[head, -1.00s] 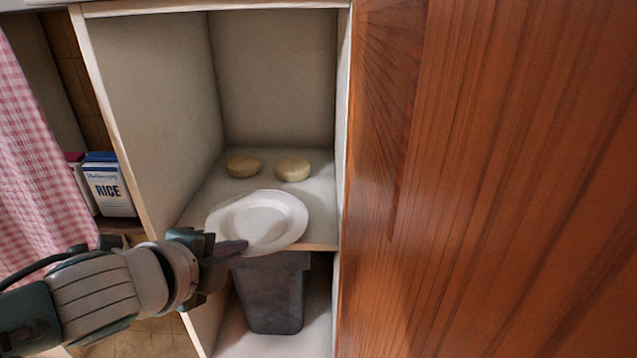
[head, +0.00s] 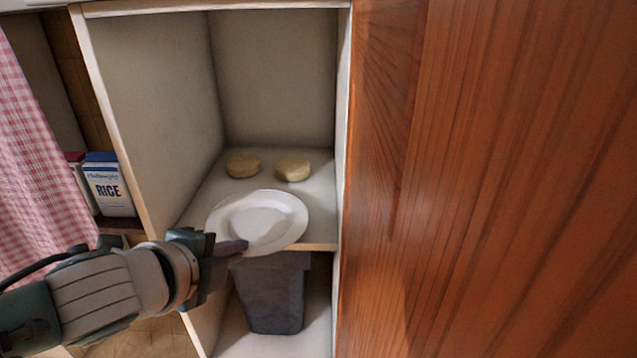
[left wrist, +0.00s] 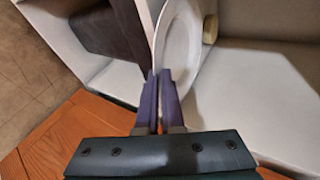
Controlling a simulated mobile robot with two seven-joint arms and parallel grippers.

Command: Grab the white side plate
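The white side plate (head: 257,222) sits at the front of the cupboard shelf (head: 318,205), its near rim reaching the shelf's front edge. My left gripper (head: 236,249) is at the plate's near left rim. There the two fingers (left wrist: 159,100) are close together, one on each side of the rim, with only a narrow gap. My right gripper is not in view.
Two round, pale tan things (head: 243,166) (head: 293,170) lie behind the plate. A dark grey bin (head: 272,292) stands below the shelf. A wooden door panel (head: 490,180) fills the right. A rice box (head: 108,186) and checked curtain (head: 38,165) are at left.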

